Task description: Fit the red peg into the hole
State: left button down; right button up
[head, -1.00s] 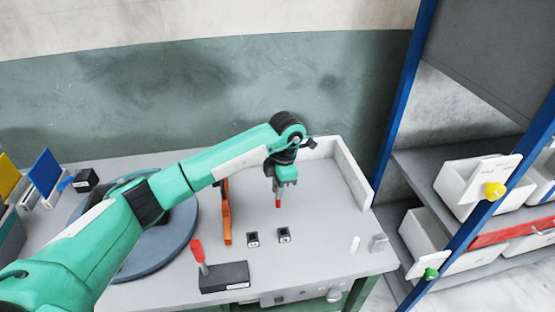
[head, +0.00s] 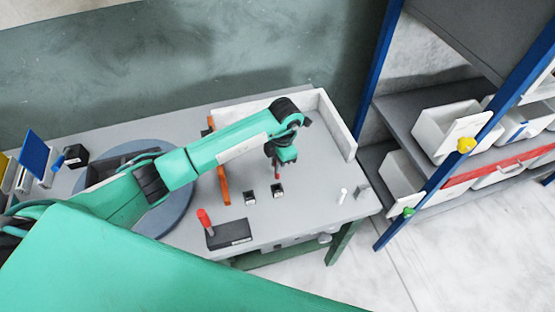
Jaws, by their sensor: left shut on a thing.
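My left gripper (head: 278,164) reaches over the table from the left and points down. It is shut on the red peg (head: 278,174), whose lower end shows below the jaws. Two small dark blocks with light markings, a left block (head: 250,198) and a right block (head: 277,191), sit on the table. The peg's tip is just above the right block in the picture; I cannot tell the height between them. The hole itself is too small to make out. My right gripper is out of view.
A red-handled lever (head: 205,218) rises from a dark box (head: 229,233) at the table's front. An orange bar (head: 222,184) stands left of the blocks. A white low wall (head: 335,125) edges the back right. A rack with bins (head: 440,132) stands right.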

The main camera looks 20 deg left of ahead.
aim_at(276, 178)
pick_arm(q)
jog(key=shift+a, duration=0.1)
jog(key=shift+b, duration=0.3)
jog(key=shift+f+b, duration=2.35)
jog(key=shift+f, duration=0.55)
jog(key=shift+b, duration=0.55)
jog(key=shift+f+b, duration=2)
jog(key=shift+f, duration=0.25)
jog(key=c, duration=1.3)
grip_release()
